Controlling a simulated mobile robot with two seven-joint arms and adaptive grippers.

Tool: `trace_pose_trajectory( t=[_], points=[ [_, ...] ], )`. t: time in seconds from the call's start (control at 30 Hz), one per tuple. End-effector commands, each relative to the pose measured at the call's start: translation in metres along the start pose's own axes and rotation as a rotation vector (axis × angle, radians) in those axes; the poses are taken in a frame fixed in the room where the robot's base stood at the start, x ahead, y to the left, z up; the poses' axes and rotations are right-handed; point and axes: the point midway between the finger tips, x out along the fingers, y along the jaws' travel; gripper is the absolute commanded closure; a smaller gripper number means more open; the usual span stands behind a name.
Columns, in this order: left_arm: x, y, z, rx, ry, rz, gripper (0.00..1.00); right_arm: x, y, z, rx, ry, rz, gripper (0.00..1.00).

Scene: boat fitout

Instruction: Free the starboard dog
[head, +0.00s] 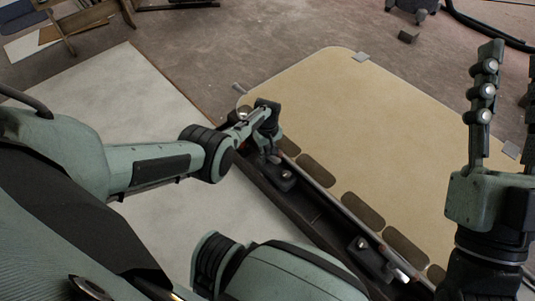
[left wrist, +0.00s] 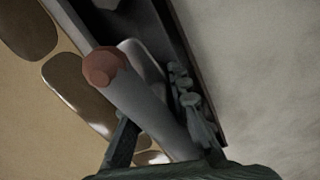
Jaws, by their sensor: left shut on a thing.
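A grey tapered lever (left wrist: 150,105) with a reddish-brown round end runs between the fingers of my left gripper (left wrist: 165,140) in the left wrist view. The gripper is shut on it. I cannot tell from the pictures whether this is the starboard dog. In the head view my left gripper (head: 272,150) is low over the far end of the dark rail (head: 300,205), and hides what it holds. My right gripper (head: 508,90) is raised at the right edge, its fingers apart and pointing up, clear of the panel.
A large beige panel (head: 380,120) with dark oblong cutouts (head: 363,210) lies beyond the rail. Dark fittings sit along the rail, one near the middle (head: 285,175) and one nearer me (head: 362,243). A pale flat surface (head: 110,120) left of the rail is clear.

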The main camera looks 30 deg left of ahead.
Motion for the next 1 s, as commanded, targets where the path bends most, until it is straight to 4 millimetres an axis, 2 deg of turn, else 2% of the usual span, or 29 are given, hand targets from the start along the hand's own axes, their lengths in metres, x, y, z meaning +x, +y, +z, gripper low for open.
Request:
trace_pose_trajectory(
  t=[0.33, 0.83, 0.87, 1.0],
  points=[
    [0.0003, 0.0, 0.0024, 0.125, -0.006, -0.001, 1.0, 0.0007, -0.0003, 0.003, 0.001, -0.021, 0.0, 0.6],
    [0.0006, -0.0001, 0.0029, 0.143, -0.006, -0.001, 1.0, -0.0013, -0.0008, 0.0055, 0.004, -0.034, 0.001, 0.6],
    [0.0006, -0.0001, 0.0029, 0.143, -0.006, -0.001, 0.81, -0.0013, -0.0009, 0.0055, 0.004, -0.034, 0.001, 0.6],
    [0.0005, -0.0002, 0.0022, 0.142, -0.005, -0.001, 0.64, -0.0013, -0.001, 0.0053, 0.004, -0.033, 0.0, 0.6]
  ],
)
